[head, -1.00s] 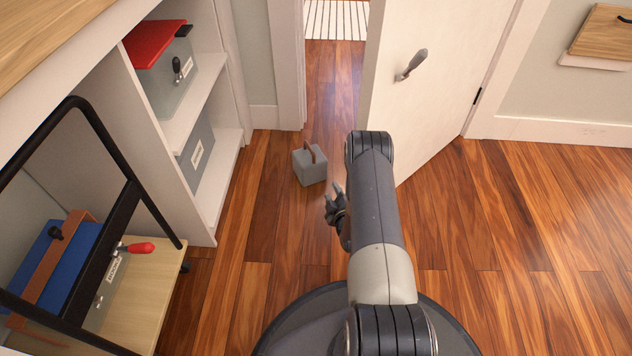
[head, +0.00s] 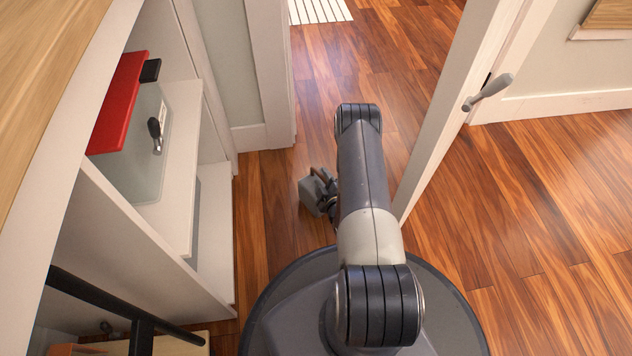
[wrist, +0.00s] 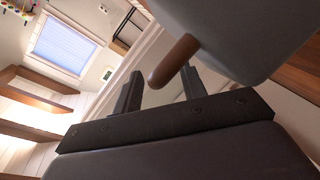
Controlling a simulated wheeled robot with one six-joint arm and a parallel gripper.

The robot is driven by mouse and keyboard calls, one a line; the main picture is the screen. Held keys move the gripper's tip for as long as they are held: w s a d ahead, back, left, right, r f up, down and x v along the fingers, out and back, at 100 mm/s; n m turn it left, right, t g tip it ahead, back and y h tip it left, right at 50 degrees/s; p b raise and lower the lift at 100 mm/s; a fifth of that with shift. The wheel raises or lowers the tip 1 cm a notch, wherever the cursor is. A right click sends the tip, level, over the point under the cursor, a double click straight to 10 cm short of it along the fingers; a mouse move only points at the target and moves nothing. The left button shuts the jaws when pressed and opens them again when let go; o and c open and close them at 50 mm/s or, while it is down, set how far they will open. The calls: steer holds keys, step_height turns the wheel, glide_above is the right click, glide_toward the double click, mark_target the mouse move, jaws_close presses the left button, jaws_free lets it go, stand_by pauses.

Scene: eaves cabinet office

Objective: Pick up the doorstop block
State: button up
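The doorstop block (head: 312,196) is a grey block with a brown handle, low by the floor just left of my arm in the head view. My gripper (head: 329,186) is right beside it and partly overlaps it. In the wrist view the block (wrist: 235,28) fills the upper right, and its brown rounded handle (wrist: 174,62) points down toward the space between the two dark fingers. My gripper (wrist: 160,92) is open there, with a visible gap between the fingers and the handle. Whether the handle touches a finger is not clear.
A white door (head: 450,120) with a grey lever stands at the right, close to my arm. White shelves (head: 215,240) with a red-lidded box (head: 122,105) line the left.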

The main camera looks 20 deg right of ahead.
steer(key=shift+w, duration=0.25)
steer(key=shift+c, duration=0.4)
jaws_close()
stand_by(0.9)
steer(key=shift+w+r, duration=0.1)
steer(key=shift+r, duration=0.05)
